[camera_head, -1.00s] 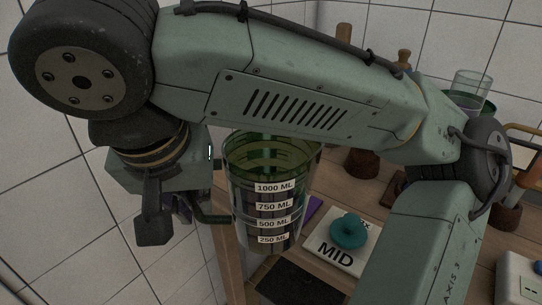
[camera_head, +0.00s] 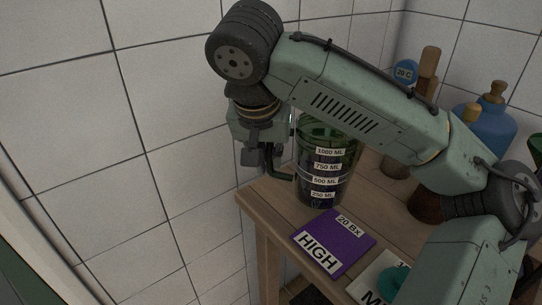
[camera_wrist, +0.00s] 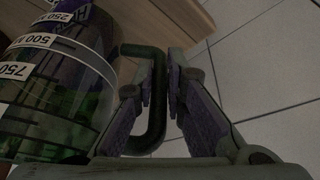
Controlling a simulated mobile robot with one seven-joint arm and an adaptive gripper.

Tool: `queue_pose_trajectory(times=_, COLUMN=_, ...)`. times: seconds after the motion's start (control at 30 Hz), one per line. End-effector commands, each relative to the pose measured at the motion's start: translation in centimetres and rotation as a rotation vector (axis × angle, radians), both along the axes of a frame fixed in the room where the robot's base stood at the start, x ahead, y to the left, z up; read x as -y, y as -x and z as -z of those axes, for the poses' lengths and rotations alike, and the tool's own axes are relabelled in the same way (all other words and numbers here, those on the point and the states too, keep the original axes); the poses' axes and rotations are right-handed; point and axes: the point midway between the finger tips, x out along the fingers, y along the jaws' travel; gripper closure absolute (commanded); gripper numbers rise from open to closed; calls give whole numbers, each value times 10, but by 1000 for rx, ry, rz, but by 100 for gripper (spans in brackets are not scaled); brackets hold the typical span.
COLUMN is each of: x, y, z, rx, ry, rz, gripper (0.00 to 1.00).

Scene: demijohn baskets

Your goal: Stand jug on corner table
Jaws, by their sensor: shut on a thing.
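The jug (camera_head: 325,168) is a clear green-tinted vessel with white volume labels and a dark handle. It is upright over the left corner of the wooden table (camera_head: 272,205). I cannot tell whether its base touches the wood. My gripper (camera_head: 262,160) is at the jug's left side, shut on its handle. In the wrist view, my gripper (camera_wrist: 160,85) has its two purple-padded fingers around the dark handle, and the jug (camera_wrist: 55,90) fills the left side. My arm hides part of the jug's rim.
A purple HIGH card (camera_head: 333,243) lies in front of the jug, with a pale card (camera_head: 372,277) bearing a teal object (camera_head: 392,280) beside it. A blue bottle (camera_head: 492,133) and brown wooden-topped items stand behind. White tiled walls are close behind and left.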

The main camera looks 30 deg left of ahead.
Motion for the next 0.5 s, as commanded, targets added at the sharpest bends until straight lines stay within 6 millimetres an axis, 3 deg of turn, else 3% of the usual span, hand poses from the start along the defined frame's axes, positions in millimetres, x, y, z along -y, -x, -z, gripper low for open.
queue_pose_trajectory(times=0.4, x=-18, y=-31, z=1, rx=1, ry=0, rz=0, gripper=100)
queue_pose_trajectory(times=0.5, x=-17, y=-32, z=12, rx=2, ry=1, rz=1, gripper=100)
